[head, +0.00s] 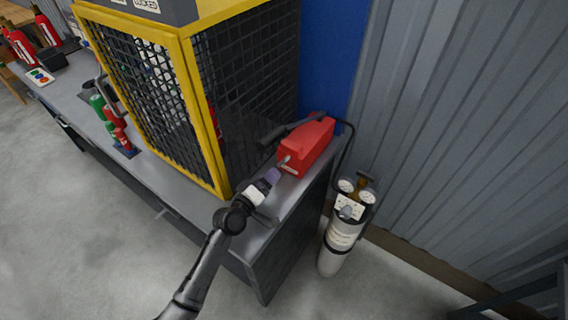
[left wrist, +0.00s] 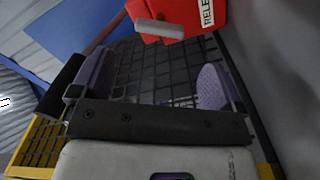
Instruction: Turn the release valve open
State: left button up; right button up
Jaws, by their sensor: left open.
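The red release box (head: 308,143) stands on the right end of the grey bench, beside the yellow-framed mesh cage. A short grey valve handle (head: 288,165) sticks out of its front face. In the left wrist view, the red box (left wrist: 182,14) shows at the top with part of a "RELE" label, and the pale handle (left wrist: 160,29) lies beyond my fingertips. My left gripper (head: 274,174) is close to the handle in the head view. In the left wrist view, its purple-padded fingers (left wrist: 155,83) are spread with nothing between them. My right gripper is not in view.
The mesh cage (head: 187,95) stands close left of my left gripper. A white cylinder with gauges (head: 343,232) stands on the floor right of the bench (head: 240,232). Red and green bottles (head: 112,122) stand farther left. The floor at front left is clear.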

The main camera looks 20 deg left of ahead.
aim_at(281, 164)
pick_arm(q)
jog(key=b+x, duration=0.2)
jog(key=x, duration=0.6)
jog(key=shift+w+d, duration=0.15)
jog(key=shift+w, duration=0.2)
jog(key=c, duration=0.9)
jog(key=shift+c, duration=0.2)
jog(key=shift+n, duration=0.3)
jog(key=n, duration=0.3)
jog(key=shift+p, duration=0.35)
jog(key=shift+n, duration=1.3)
